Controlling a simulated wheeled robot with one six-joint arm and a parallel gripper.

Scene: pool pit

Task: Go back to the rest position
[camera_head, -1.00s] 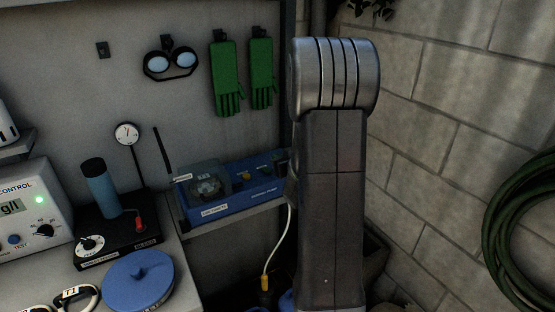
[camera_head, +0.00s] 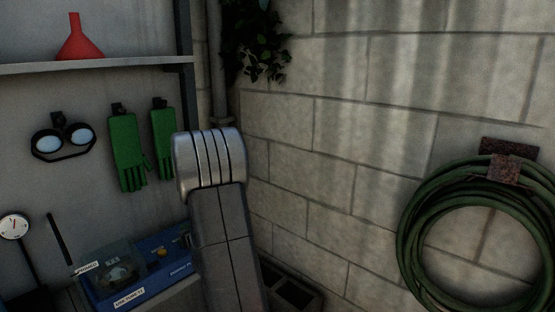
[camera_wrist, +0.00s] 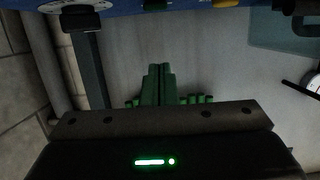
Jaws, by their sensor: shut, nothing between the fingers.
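In the wrist view the dark body of my gripper (camera_wrist: 160,70) fills the bottom, with a lit green bar. Its narrow fingers meet in the middle of the picture, shut with nothing between them. They look greenish, and green glove tips show around their base. In the head view my arm stands upright left of the middle, with a silver joint on top; it hides the gripper there.
Green gloves (camera_head: 126,150) and goggles (camera_head: 64,141) hang on the panel under a shelf with a red funnel (camera_head: 80,40). A blue device (camera_head: 150,277) sits below, left of my arm. A green hose (camera_head: 415,235) hangs on the block wall at right.

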